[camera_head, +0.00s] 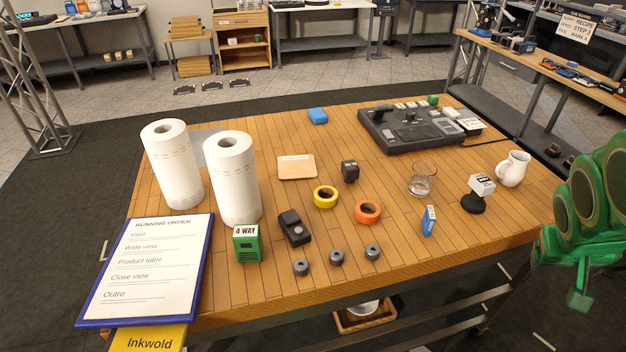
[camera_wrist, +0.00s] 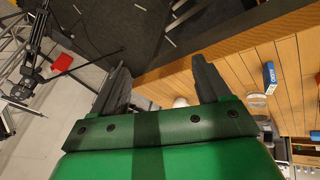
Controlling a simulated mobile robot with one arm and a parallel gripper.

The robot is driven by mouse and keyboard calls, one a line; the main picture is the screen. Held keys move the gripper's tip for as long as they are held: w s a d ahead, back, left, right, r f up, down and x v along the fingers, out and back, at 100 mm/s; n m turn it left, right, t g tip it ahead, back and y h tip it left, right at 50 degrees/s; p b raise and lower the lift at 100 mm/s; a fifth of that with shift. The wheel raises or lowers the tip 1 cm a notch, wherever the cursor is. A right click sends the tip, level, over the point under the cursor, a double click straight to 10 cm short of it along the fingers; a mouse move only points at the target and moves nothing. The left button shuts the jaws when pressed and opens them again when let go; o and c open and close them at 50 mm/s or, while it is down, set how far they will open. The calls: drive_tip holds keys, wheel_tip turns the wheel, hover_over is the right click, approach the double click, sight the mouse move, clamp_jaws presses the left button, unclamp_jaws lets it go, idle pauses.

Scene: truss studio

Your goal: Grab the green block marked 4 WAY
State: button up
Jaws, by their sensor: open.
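The green block marked 4 WAY (camera_head: 247,244) stands upright on the wooden table (camera_head: 330,227) near its front left, in the head view. It has a white label with dark letters on top of its front. It stands just right of the clipboard and in front of a paper roll. My gripper is at the right edge of the head view, with my green arm, well away from the block. In the wrist view my gripper (camera_wrist: 160,85) is open, with two dark fingers apart and nothing between them. The block does not show in the wrist view.
Two paper rolls (camera_head: 233,180) stand behind the block. The clipboard (camera_head: 147,268) lies at its left. A black device (camera_head: 294,228) is at its right, with several small grey cylinders nearby. Yellow (camera_head: 325,197) and orange (camera_head: 367,211) tape rolls, a glass and a white jug (camera_head: 513,168) stand further right.

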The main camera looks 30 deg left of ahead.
sight(247, 236)
drive_tip(key=w+a+r+n+t+y, duration=0.1)
drive_tip(key=w+a+r+n+t, duration=0.15)
drive_tip(key=w+a, duration=0.4)
drive_tip(key=w+a+r+n+t+y, duration=0.2)
drive_tip(key=w+a+n+t, duration=0.15)
drive_tip(key=w, duration=0.65)
drive_tip(key=w+a+f+n+g+y, duration=0.2)
drive_tip(key=a+n+y, duration=0.45)
drive_tip(key=a, duration=1.45)
drive_tip(key=s+a+f+n+g+y, duration=0.3)
drive_tip(key=s+a+f+n+g, duration=0.15)
drive_tip(key=s+a, duration=0.4)
drive_tip(key=s+a+f+n+g+y, duration=0.3)
drive_tip(key=s+a+f+g, duration=0.15)
drive_tip(key=s+a, duration=0.45)
drive_tip(key=s+a+f+g, duration=0.1)
drive_tip(key=s+g, duration=0.1)
drive_tip(key=s, duration=0.1)
drive_tip(key=s+a+f+n+g+h, duration=0.1)
drive_tip(key=s+g, duration=0.2)
drive_tip(key=s, duration=0.1)
drive_tip(key=s+n+g, duration=0.1)
drive_tip(key=s+g, duration=0.1)
drive_tip(key=s, duration=0.2)
drive_tip(key=shift+a+f+h, duration=0.25)
drive_tip(key=shift+a+f, duration=0.15)
drive_tip(key=shift+w+x, duration=0.15)
drive_tip(key=shift+x, duration=1.7)
drive_tip(key=shift+w+x, duration=0.1)
drive_tip(key=shift+x, duration=1.8)
